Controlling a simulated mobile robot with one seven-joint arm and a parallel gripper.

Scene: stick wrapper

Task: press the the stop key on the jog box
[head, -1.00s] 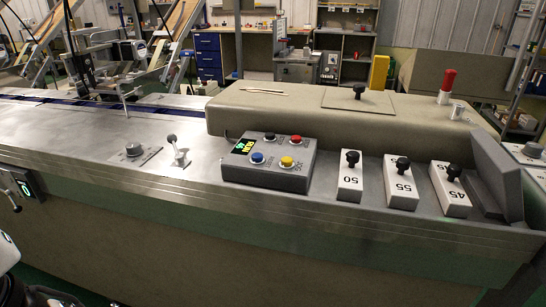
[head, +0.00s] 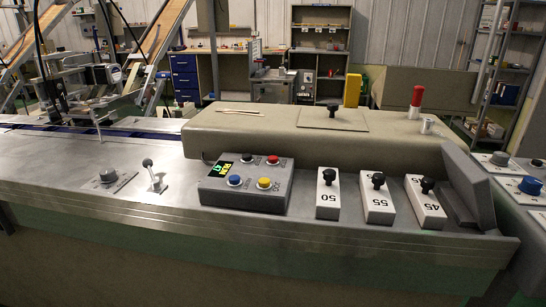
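The jog box (head: 217,198) is a grey box on the metal worktop, left of the numbered white blocks. Its sloped top has a small lit display (head: 220,166) with green and yellow characters. It carries a black key (head: 247,158), a red key (head: 273,160), a blue key (head: 235,181) and a yellow key (head: 264,183). Key labels are too small to read, so I cannot tell from lettering which is stop. Nothing covers the keys. My gripper is not in view.
White blocks with black knobs, marked 50 (head: 327,204), 55 (head: 378,207) and 45 (head: 428,211), stand right of the box. A beige cover (head: 240,128) rises behind. A lever (head: 154,180) and dial (head: 108,176) lie left. The front worktop edge is clear.

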